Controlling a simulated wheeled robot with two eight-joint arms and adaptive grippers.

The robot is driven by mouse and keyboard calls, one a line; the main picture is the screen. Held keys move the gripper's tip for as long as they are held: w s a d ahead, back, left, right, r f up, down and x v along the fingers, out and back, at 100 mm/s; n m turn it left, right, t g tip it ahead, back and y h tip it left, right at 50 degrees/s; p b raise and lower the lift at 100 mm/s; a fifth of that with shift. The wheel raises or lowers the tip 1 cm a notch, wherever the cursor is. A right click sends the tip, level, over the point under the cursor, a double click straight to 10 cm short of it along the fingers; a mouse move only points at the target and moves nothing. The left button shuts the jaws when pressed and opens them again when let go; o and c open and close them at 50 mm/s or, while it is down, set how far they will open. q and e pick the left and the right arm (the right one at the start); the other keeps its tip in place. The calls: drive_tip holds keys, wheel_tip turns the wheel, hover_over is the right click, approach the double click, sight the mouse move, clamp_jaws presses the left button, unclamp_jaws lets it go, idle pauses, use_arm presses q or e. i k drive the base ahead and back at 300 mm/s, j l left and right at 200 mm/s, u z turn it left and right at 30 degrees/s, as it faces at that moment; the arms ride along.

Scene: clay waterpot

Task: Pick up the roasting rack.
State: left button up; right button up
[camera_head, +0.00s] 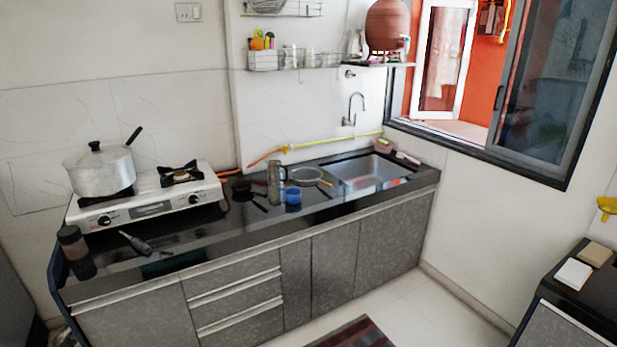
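A round grey flat thing (304,175) with a short orange-brown handle lies on the dark countertop (225,232), just left of the sink. It looks like the roasting rack, but it is too small to make out a wire grid. A blue cup (293,196) stands close in front of it, and a tall clear jug or glass (274,180) stands to its left. Neither of my grippers shows in the head view.
A white gas stove (150,198) with a lidded metal pot (100,172) stands at the left of the counter. The sink (365,172) is right. Floor in front is clear, with a striped mat (355,335).

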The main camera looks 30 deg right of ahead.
sight(323, 183)
drive_tip(key=i+l, duration=0.3)
drive_tip(key=l, duration=0.3)
drive_tip(key=i+l, duration=0.3)
drive_tip(key=l, duration=0.25)
drive_tip(key=i+l, duration=0.3)
drive_tip(key=l, duration=0.3)
drive_tip(key=i+l, duration=0.3)
drive_tip(key=l, duration=0.25)
drive_tip(key=i+l, duration=0.3)
drive_tip(key=l, duration=0.3)
drive_tip(key=i+l, duration=0.3)
drive_tip(key=l, duration=0.3)
drive_tip(key=i+l, duration=0.35)
drive_tip(key=l, duration=0.2)
drive_tip(key=i+l, duration=0.3)
drive_tip(key=l, duration=0.3)
